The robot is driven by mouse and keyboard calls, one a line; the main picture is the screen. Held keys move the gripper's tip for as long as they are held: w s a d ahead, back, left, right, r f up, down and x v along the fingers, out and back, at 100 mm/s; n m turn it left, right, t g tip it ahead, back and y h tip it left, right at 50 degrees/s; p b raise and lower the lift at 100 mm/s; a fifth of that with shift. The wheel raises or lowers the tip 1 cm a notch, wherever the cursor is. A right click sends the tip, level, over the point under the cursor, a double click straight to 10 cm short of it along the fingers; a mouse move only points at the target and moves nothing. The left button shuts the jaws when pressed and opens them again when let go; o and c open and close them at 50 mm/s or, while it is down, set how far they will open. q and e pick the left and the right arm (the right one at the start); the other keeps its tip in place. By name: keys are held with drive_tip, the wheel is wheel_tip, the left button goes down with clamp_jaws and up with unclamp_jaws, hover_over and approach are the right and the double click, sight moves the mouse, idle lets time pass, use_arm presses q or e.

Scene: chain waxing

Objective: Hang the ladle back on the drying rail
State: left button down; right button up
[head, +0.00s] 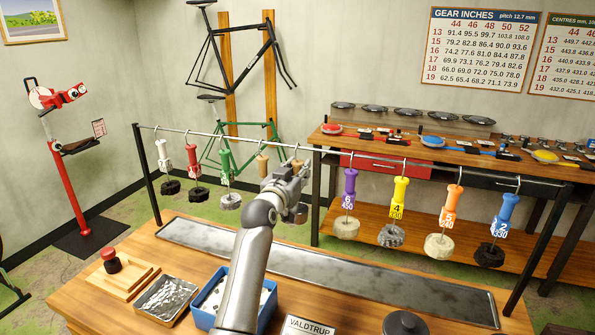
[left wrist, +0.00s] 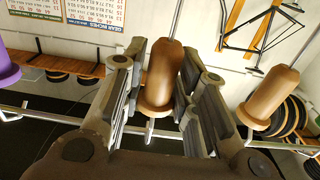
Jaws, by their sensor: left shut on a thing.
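A wooden-handled piece, which I take to be the ladle, shows its tan handle (head: 296,164) at the drying rail (head: 230,136) in the head view. My left gripper (head: 288,184) is at it, just below the rail. In the left wrist view, the brown handle (left wrist: 162,75) stands between the fingers of my left gripper (left wrist: 165,88), which is shut on it. A hook shows above the handle, close to the rail; I cannot tell whether it bears on it. The ladle's lower end is hidden behind my gripper. My right gripper is not in view.
A second wooden handle (head: 262,164) hangs just left, also in the left wrist view (left wrist: 270,101). A purple handle (head: 350,183) hangs to the right, with several more coloured ones along the rail. Below are a long metal tray (head: 330,270) and a blue box (head: 268,312).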

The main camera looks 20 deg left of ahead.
use_arm(q)
drive_tip(key=c, duration=1.1)
unclamp_jaws()
drive_tip(key=shift+o, duration=0.7)
drive_tip(key=shift+s, duration=0.15)
drive_tip(key=shift+s+r+p, duration=0.1)
drive_tip(key=shift+s+p, duration=0.55)
drive_tip(key=shift+s, duration=0.05)
drive_tip(key=s+p, duration=0.1)
drive_tip(key=s, duration=0.2)
drive_tip(key=shift+s+a+p, duration=0.15)
drive_tip(key=shift+s+p, duration=0.15)
drive_tip(key=shift+p, duration=0.1)
drive_tip(key=s+p, duration=0.2)
drive_tip(key=s, duration=0.4)
